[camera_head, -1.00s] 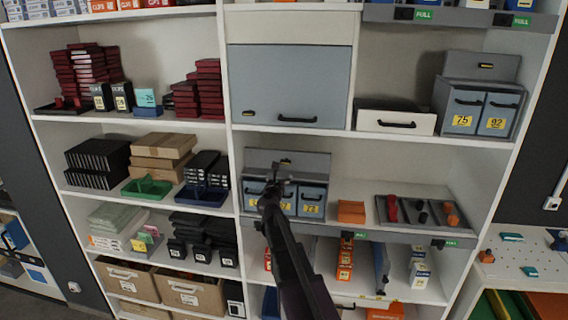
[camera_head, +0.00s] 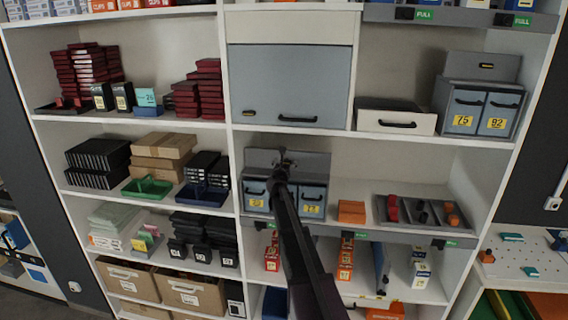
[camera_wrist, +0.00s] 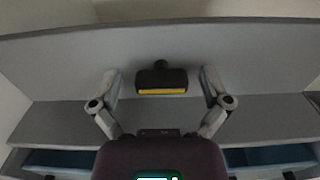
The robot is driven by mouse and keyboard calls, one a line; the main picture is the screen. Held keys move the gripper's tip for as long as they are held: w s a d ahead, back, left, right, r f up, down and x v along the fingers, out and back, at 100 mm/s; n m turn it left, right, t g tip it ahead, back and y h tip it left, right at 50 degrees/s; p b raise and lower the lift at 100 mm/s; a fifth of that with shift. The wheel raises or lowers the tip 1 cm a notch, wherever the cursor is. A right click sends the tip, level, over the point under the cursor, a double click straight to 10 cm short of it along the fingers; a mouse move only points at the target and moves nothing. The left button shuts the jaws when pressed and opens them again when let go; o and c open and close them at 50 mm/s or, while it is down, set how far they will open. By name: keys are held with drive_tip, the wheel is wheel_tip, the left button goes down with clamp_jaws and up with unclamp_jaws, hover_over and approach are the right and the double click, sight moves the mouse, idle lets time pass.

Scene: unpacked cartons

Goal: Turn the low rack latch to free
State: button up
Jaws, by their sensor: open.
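The low rack (camera_head: 315,163) is a grey back panel above two blue-grey drawers, on the middle shelf. Its latch (camera_wrist: 161,80) is a dark bar with a yellow stripe, lying level on the panel in the wrist view. My gripper (camera_wrist: 160,84) is open, one finger on each side of the latch with a gap on both sides. I cannot tell how far the fingertips are from the panel. In the head view my gripper (camera_head: 283,160) is in front of the panel and hides the latch.
The drawers (camera_head: 312,201) sit just below my arm, and their top edges show in the wrist view. An orange box (camera_head: 351,212) and a grey tray (camera_head: 405,228) stand to the right. A similar rack (camera_head: 497,68) stands higher at the right. A closed grey cabinet door (camera_head: 287,88) is above.

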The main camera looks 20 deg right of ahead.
drive_tip(key=shift+c, duration=0.2)
drive_tip(key=c, duration=1.1)
